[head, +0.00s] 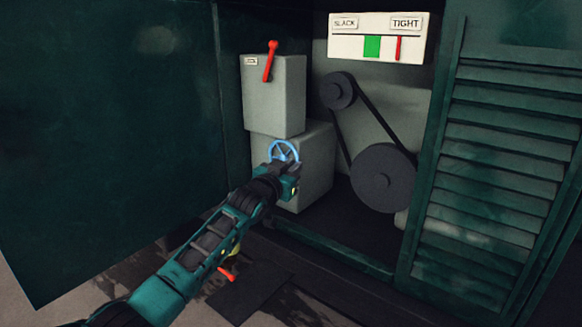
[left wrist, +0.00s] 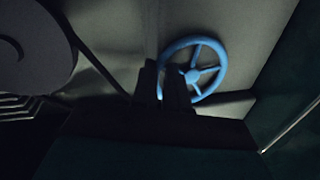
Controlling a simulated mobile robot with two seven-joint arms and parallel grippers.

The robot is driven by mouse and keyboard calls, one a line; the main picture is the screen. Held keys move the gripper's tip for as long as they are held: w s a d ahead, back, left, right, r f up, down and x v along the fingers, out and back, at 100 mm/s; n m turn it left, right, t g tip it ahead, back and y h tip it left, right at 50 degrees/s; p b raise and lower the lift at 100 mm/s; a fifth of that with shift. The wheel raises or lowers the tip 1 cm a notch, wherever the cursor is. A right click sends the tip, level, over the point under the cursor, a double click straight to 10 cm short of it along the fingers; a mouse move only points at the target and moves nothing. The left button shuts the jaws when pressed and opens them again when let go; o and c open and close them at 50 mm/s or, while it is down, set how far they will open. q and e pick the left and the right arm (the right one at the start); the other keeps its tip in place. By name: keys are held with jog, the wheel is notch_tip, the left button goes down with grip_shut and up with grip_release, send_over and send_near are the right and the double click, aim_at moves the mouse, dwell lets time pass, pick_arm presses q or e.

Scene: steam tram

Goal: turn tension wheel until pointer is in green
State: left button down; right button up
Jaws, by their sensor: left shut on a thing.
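The blue spoked tension wheel (head: 284,151) is on the front of a lower grey box (head: 318,165) inside the open cabinet. My left gripper (head: 291,168) is at the wheel's lower edge, shut on its rim. In the left wrist view, the wheel (left wrist: 194,69) shows with dark fingers (left wrist: 163,88) across its left side. The tension gauge (head: 377,37) reads SLACK at left and TIGHT at right. Its red pointer (head: 398,48) stands right of the green band (head: 372,46), towards TIGHT. My right gripper is not in view.
A red lever (head: 270,61) is on the upper grey box (head: 274,95). Two dark pulleys (head: 383,178) with a belt (head: 371,120) are right of the wheel. An open green door (head: 110,130) stands left, and a louvred panel (head: 495,170) stands right.

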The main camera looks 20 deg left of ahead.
pick_arm(q)
jog(key=shift+d+r+n+g+h+p, duration=0.15)
jog(key=shift+r+n+g+p, duration=0.2)
jog(key=shift+n, duration=0.75)
jog(key=shift+d+r+n+g+h+p, duration=0.15)
jog(key=shift+r+n+p, duration=0.25)
jog(key=shift+n, duration=0.7)
jog(key=shift+a, duration=0.1)
jog(key=c, duration=1.2)
grip_release()
jog(key=shift+r, duration=0.1)
jog(key=shift+a, duration=0.1)
jog(key=shift+s, duration=0.15)
jog(key=v, duration=1.2)
jog(key=shift+s, duration=0.35)
